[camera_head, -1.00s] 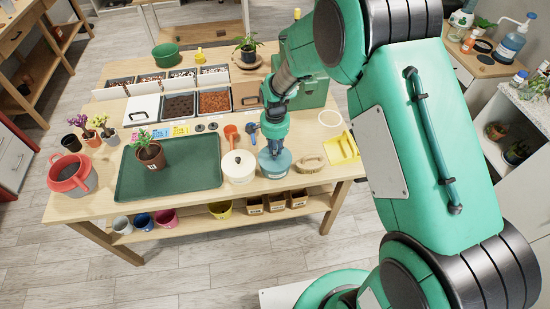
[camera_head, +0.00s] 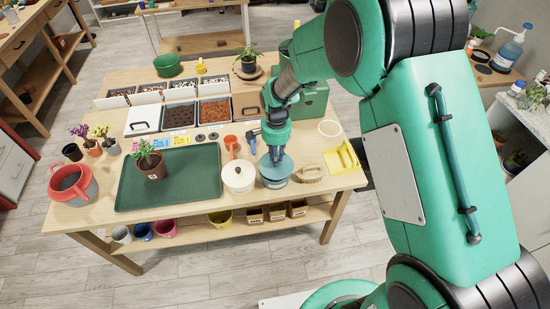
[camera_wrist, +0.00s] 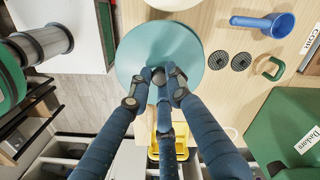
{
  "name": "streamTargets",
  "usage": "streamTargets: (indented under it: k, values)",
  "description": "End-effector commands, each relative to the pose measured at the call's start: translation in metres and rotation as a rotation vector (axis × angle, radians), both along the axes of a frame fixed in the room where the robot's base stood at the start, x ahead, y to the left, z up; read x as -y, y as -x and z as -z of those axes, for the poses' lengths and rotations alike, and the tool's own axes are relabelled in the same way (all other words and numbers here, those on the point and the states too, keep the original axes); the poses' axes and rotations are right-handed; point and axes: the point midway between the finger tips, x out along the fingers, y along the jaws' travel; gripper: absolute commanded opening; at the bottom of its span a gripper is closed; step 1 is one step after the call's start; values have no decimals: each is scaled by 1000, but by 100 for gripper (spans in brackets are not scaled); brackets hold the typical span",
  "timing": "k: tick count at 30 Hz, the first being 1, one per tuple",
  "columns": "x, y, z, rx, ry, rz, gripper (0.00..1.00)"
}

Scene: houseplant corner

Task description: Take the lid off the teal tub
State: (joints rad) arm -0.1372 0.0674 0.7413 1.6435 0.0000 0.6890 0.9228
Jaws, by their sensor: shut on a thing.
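The teal tub (camera_head: 275,182) stands near the front edge of the wooden table, right of a white lidded pot. My gripper (camera_head: 275,157) reaches down onto the middle of its round teal lid. In the wrist view the lid (camera_wrist: 135,52) is a wide flat disc, and my gripper (camera_wrist: 166,80) has its fingers closed together at its centre. I cannot tell whether the lid is seated on the tub or slightly raised, and the tub's inside is hidden.
The white pot (camera_head: 238,179) is close on the left, a brush (camera_head: 309,173) and yellow dustpan (camera_head: 341,159) on the right. A green box (camera_head: 313,100) stands behind. A green tray (camera_head: 195,185) with a potted plant lies further left. Little table is bare around the tub.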

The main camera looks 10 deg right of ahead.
Motion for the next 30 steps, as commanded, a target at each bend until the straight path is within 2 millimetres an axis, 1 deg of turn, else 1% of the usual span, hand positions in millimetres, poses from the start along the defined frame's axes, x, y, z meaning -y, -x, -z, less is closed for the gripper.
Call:
streamTargets:
  k: [1, 5, 12, 18, 24, 30]
  values:
    - [1, 10, -1, -1, 0, 0, 0]
    - [4, 32, -4, 0, 0, 0, 0]
    - [10, 78, -8, 0, 0, 0, 0]
    - [15, 112, -11, 0, 0, 0, 0]
    - [18, 134, -12, 0, 0, 0, 0]
    - [19, 144, -13, 0, 0, 0, 0]
